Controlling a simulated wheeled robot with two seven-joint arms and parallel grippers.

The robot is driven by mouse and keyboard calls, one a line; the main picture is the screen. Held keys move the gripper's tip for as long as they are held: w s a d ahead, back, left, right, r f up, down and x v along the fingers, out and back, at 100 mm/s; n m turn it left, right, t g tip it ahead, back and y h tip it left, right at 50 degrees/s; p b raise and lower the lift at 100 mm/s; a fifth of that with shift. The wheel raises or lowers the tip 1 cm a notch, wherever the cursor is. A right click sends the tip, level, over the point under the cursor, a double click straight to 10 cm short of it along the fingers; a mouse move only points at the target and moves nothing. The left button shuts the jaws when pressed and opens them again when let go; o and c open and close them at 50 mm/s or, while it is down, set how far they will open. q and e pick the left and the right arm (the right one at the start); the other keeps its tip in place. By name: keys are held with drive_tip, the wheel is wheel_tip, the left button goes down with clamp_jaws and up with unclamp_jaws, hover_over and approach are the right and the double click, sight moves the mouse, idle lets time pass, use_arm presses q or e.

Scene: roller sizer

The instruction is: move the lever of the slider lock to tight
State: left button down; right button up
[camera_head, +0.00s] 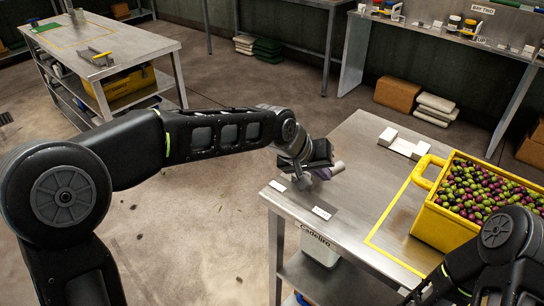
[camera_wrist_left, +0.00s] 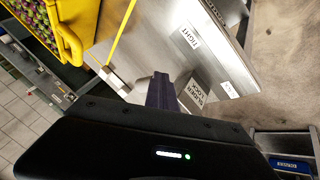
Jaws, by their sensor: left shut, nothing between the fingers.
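My left gripper (camera_head: 322,170) is over the near left corner of the steel table, beside two small white labels. In the left wrist view its dark fingers (camera_wrist_left: 161,92) are together with nothing between them.
A yellow crate of olives (camera_head: 430,215) stands on the table's right side, by a yellow taped line (camera_head: 385,215). A white fixture (camera_head: 402,145) lies at the table's back. A second steel table (camera_head: 130,45) stands far left. Open floor lies left of the near table.

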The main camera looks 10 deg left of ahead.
use_arm(q)
drive_tip(key=shift+w+d+r, duration=0.1)
drive_tip(key=shift+w+d, duration=0.2)
drive_tip(key=shift+d, duration=0.55)
